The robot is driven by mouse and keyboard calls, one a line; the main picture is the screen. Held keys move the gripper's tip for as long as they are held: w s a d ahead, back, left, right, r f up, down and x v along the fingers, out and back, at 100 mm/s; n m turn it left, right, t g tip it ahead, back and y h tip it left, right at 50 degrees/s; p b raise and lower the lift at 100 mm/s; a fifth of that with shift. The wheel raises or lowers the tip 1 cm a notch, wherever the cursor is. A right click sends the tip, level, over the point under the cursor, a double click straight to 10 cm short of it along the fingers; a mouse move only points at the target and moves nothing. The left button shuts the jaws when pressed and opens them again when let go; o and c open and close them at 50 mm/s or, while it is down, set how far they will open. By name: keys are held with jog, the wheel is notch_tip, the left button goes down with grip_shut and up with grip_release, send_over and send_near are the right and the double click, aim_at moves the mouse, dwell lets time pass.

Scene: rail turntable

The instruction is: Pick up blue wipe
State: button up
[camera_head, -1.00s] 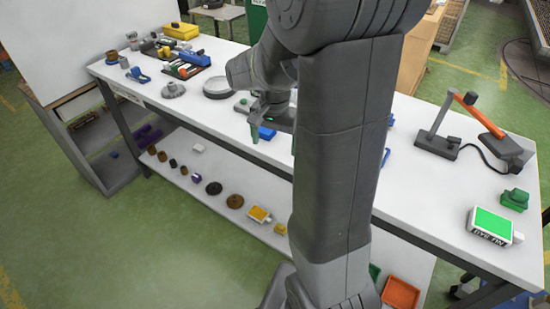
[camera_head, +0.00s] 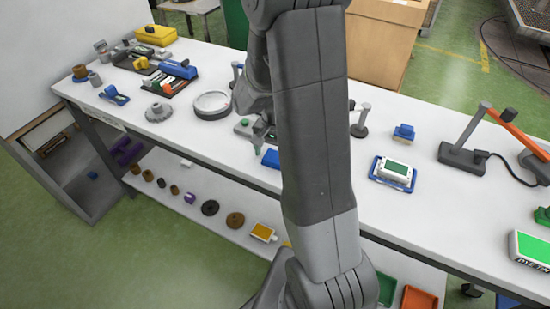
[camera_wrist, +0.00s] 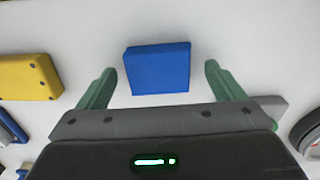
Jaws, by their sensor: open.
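The blue wipe, a flat blue block (camera_wrist: 157,68), lies on the white table in the wrist view. It sits between the two green fingers of my gripper (camera_wrist: 160,70), with a gap on each side. The fingers are spread and hold nothing. In the head view a blue block (camera_head: 270,158) shows near the table's front edge, partly hidden behind my arm.
A yellow block (camera_wrist: 28,77) lies to the left in the wrist view. On the white table (camera_head: 215,135) in the head view are a round grey ring (camera_head: 212,104), a grey flanged part (camera_head: 158,111) and a blue-framed device (camera_head: 393,172). A shelf with several small parts runs below.

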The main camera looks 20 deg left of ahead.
jog(key=c, duration=1.1)
jog(key=shift+o, duration=0.2)
jog(key=shift+r, duration=0.1)
notch_tip(320, 180, up, 10)
jog(key=shift+b, duration=0.3)
jog(key=o, duration=0.4)
jog(key=c, duration=0.3)
